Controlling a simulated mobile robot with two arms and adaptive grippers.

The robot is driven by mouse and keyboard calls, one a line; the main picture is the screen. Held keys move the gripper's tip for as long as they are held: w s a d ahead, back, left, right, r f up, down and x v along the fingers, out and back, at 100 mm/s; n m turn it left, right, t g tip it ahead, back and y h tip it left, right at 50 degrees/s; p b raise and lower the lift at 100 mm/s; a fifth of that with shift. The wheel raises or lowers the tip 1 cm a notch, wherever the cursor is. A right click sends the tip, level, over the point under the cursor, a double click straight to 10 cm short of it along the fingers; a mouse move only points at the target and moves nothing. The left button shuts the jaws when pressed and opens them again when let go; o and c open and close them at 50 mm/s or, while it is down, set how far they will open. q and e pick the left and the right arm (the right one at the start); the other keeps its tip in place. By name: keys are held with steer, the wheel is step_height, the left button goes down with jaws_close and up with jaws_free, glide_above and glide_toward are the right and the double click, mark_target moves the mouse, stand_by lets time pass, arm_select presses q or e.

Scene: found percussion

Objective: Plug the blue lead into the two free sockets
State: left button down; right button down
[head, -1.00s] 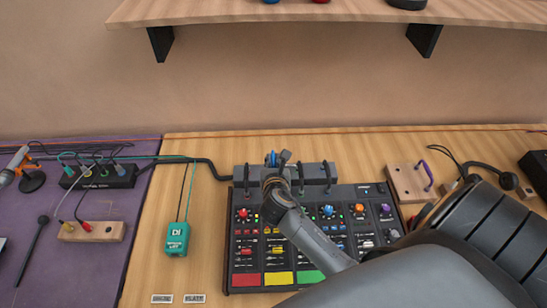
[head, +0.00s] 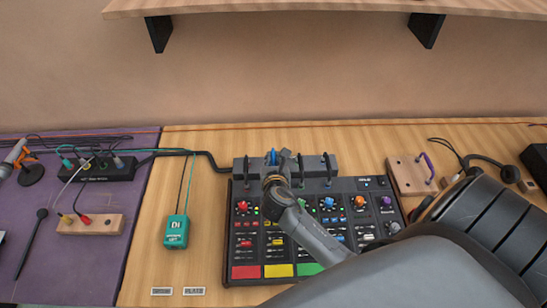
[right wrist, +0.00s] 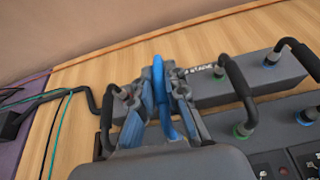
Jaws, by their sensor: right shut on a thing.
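My right gripper (head: 273,180) is shut on the blue lead (head: 273,157), a short arched lead. It is over the gap between the grey box (head: 245,171) and the mixer (head: 240,236) with coloured knobs. In the right wrist view the blue lead (right wrist: 159,85) stands between the two fingers (right wrist: 160,100), running from the box side toward the mixer side. The fingers hide its ends and the sockets under it, so I cannot tell whether it is seated. Black leads (right wrist: 238,85) bridge box and mixer to its right. My left gripper is not in view.
A teal DI box (head: 176,232) stands left of the mixer. A purple mat (head: 90,255) carries a black box (head: 100,170) with cables and a wooden block (head: 90,224). Another wooden block (head: 408,172) with a purple lead (head: 428,165) is at right. My right arm covers the lower right.

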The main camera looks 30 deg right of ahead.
steer(key=shift+r+p, duration=0.1)
steer(key=shift+p, duration=0.2)
steer(key=shift+p, duration=0.7)
stand_by(1.2)
steer(key=shift+f+b, duration=0.85)
steer(key=shift+f, duration=0.8)
steer(key=c, duration=1.3)
jaws_free()
steer(key=v, duration=1.2)
